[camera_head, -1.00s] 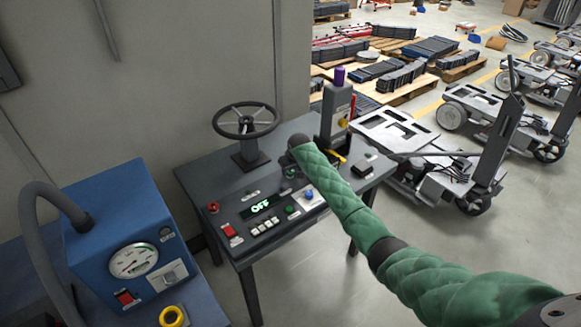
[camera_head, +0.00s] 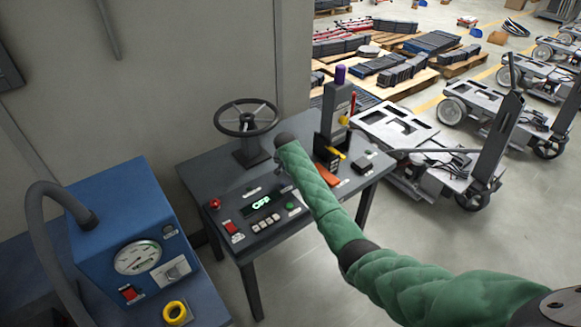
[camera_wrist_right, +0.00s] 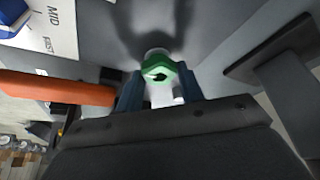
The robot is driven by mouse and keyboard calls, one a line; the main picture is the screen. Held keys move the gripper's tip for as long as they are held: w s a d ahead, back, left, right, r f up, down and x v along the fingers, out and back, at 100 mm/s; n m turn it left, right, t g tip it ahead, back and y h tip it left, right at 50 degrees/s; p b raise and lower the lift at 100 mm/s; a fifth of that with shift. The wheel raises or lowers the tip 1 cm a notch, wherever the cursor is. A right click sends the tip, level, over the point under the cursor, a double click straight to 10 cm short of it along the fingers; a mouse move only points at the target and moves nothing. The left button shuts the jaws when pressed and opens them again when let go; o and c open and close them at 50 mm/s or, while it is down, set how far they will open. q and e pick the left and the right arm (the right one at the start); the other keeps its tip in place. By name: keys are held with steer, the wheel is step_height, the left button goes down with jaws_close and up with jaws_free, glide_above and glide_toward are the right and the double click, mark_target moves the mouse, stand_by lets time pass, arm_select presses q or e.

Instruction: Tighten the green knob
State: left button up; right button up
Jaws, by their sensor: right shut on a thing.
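The green knob (camera_wrist_right: 157,67) shows in the right wrist view, standing out from the grey top of the control table. My right gripper (camera_wrist_right: 159,76) has its two blue-grey fingers on either side of the knob and is shut on it. In the head view my right arm, in a green quilted sleeve, reaches over the table (camera_head: 202,174) from the lower right. Its wrist and sleeve hide the knob there. My left gripper is in neither view.
A black handwheel (camera_head: 247,117) stands behind the wrist. An orange lever (camera_wrist_right: 55,88) and a blue knob (camera_wrist_right: 14,16) lie close to the gripper. A grey post with a purple top (camera_head: 340,76) stands right. A blue gauge box (camera_head: 120,225) is at left.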

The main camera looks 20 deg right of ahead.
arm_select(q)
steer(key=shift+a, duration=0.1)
arm_select(e)
steer(key=shift+w+r, duration=0.2)
steer(key=shift+r, duration=0.15)
steer(key=o, duration=1)
steer(key=shift+s+f, duration=0.1)
steer(key=shift+f, duration=0.05)
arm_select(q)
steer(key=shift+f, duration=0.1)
arm_select(e)
steer(key=shift+s+a+r+b, duration=0.1)
steer(key=shift+r+b, duration=0.1)
steer(key=shift+b, duration=0.1)
steer(key=shift+b+v, duration=0.5)
steer(key=shift+v, duration=0.5)
arm_select(q)
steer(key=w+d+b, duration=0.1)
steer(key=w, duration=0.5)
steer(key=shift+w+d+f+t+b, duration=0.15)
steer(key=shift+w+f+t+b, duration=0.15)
steer(key=shift+b, duration=0.1)
arm_select(e)
steer(key=v, duration=0.5)
steer(key=shift+r, duration=0.15)
